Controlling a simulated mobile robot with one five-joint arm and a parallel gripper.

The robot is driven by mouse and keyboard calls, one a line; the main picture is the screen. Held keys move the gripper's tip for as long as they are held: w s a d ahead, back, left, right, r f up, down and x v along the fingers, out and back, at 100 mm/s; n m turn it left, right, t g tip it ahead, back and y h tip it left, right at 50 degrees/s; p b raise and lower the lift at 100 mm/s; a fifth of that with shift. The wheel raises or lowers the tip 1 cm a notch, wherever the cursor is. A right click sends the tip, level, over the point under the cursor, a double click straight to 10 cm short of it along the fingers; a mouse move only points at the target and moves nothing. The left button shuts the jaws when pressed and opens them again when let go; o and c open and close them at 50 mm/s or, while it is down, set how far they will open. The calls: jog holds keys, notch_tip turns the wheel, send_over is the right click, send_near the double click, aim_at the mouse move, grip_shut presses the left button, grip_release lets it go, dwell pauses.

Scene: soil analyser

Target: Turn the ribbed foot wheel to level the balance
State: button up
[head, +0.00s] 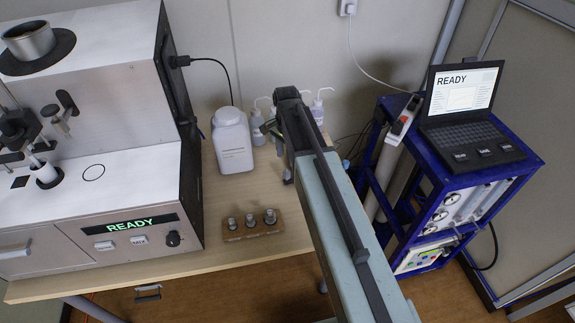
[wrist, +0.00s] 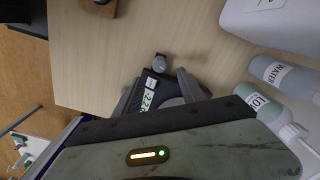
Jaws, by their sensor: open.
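In the wrist view, the balance (wrist: 149,98) shows as a dark body with a small lit display and a pale label, partly hidden by my wrist. The display digits are sideways and only partly legible. A grey ribbed wheel (wrist: 160,63) stands out from the balance's edge, over the wooden table. My gripper (wrist: 157,88) is open, its dark fingers apart on either side of the display end. The wheel lies just past the fingertips, and nothing is held. In the head view, my arm hides the balance and wheel.
The analyser (head: 100,190) reads READY at left. A white jar (head: 232,142) and wash bottles (head: 317,108) stand at the table's back. A wooden weight block (head: 252,231) sits near the front. A laptop (head: 462,108) rests on the blue cart (head: 446,180) at right.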

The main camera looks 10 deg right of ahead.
aim_at(287, 172)
notch_tip(287, 172, down, 8)
jog(key=b, duration=0.7)
jog(key=shift+d+b, duration=0.1)
jog(key=shift+b, duration=0.3)
jog(key=shift+r, duration=0.1)
grip_shut()
jog(key=shift+d, duration=0.15)
